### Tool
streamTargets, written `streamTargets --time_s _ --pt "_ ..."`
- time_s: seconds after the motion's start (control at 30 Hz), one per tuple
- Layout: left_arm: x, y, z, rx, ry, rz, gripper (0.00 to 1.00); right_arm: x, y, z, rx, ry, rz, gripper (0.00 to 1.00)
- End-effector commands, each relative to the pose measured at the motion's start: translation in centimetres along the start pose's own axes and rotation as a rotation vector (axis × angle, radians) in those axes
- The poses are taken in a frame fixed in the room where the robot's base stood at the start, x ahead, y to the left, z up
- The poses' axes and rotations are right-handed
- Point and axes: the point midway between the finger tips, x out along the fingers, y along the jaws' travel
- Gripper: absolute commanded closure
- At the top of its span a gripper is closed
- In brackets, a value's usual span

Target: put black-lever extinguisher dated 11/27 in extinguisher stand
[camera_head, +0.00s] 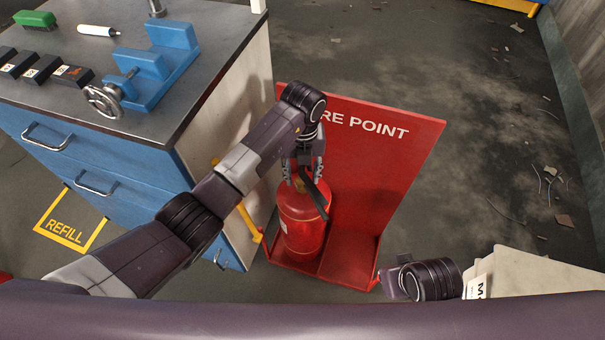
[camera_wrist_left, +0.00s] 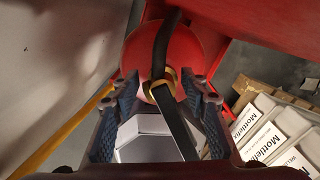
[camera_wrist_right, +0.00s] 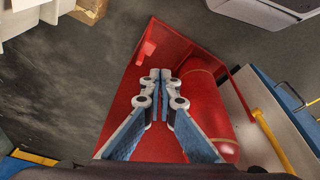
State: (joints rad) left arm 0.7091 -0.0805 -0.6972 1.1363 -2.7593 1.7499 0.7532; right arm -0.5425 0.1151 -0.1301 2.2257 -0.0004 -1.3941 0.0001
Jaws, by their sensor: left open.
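A red extinguisher (camera_head: 301,228) with a black lever (camera_wrist_left: 178,122) and brass collar (camera_wrist_left: 158,84) stands upright in the left part of the red extinguisher stand (camera_head: 372,200), whose back panel reads "RE POINT" where visible. I cannot read a date on it. My left gripper (camera_head: 304,175) is open at the extinguisher's top, its fingers on either side of the neck and lever; I cannot tell whether they touch. The extinguisher (camera_wrist_right: 205,100) also shows in the right wrist view beside my right gripper (camera_wrist_right: 161,74), which is shut and empty over the stand.
A blue workbench (camera_head: 110,180) with a vise (camera_head: 150,70) stands left of the stand. A yellow pole (camera_head: 250,228) runs between them. White boxes (camera_head: 520,280) stand at the lower right. The floor (camera_head: 480,130) behind the stand is open, with debris.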

Motion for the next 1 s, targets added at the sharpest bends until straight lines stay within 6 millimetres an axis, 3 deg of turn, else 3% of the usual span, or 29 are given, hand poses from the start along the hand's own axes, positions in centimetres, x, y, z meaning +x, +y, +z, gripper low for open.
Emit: streamTargets --time_s 0.17,0.6,1.0 --pt "-0.9 -0.1 0.1 0.001 -0.002 -0.003 0.59 -0.2 0.0 -0.2 0.000 0.005 0.000 1.00" --pt "-7.1 -0.1 0.1 0.001 -0.002 -0.002 0.59 4.8 -0.4 1.3 -0.004 -0.026 -0.006 1.00" --pt "-7.7 -0.1 0.0 0.001 0.000 -0.003 0.59 5.4 -0.4 1.5 -0.005 -0.027 -0.006 1.00"
